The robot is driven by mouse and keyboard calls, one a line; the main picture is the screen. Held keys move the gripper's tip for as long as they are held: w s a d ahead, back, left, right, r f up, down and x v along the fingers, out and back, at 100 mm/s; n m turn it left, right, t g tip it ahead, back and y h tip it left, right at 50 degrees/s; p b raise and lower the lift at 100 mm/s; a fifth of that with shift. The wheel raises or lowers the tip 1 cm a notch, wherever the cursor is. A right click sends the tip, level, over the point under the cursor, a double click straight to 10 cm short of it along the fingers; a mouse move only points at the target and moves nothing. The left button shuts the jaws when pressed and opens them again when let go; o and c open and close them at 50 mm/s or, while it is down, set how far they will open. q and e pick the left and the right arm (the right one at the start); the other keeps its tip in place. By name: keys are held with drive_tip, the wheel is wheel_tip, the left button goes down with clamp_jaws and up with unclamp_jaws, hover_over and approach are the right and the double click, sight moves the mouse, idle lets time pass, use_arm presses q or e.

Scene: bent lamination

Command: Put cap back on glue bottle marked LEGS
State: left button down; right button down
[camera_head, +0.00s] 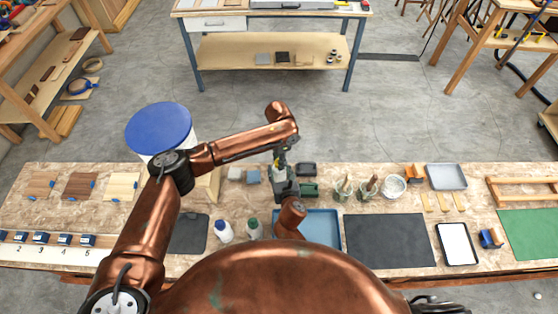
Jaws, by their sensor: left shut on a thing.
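Two small white bottles stand side by side near the front of the bench. One has a dark blue top (224,231) and the other a green top (254,229). No LEGS marking can be read on either. My left gripper (284,190) points down over the bench, behind and to the right of the bottles. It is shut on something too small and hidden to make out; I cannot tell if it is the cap. My right gripper is not in view.
A blue tray (322,226) lies right of the bottles, partly behind my copper arm link. A dark mat (388,240) lies further right, a dark pad (188,234) to the left. Brush pots (343,189) and a white bowl (393,186) stand behind the mat.

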use_arm(q)
drive_tip(key=m, duration=0.4)
drive_tip(key=shift+m, duration=0.4)
drive_tip(key=c, duration=1.6)
unclamp_jaws()
drive_tip(key=shift+r, duration=2.25)
drive_tip(key=shift+c, duration=0.3)
drive_tip(key=r+n, duration=0.1)
drive_tip(key=n, duration=0.3)
drive_tip(key=shift+r, duration=0.35)
drive_tip(key=n, duration=0.1)
drive_tip(key=r+n, duration=0.1)
drive_tip(key=n, duration=0.3)
drive_tip(key=shift+r, duration=0.35)
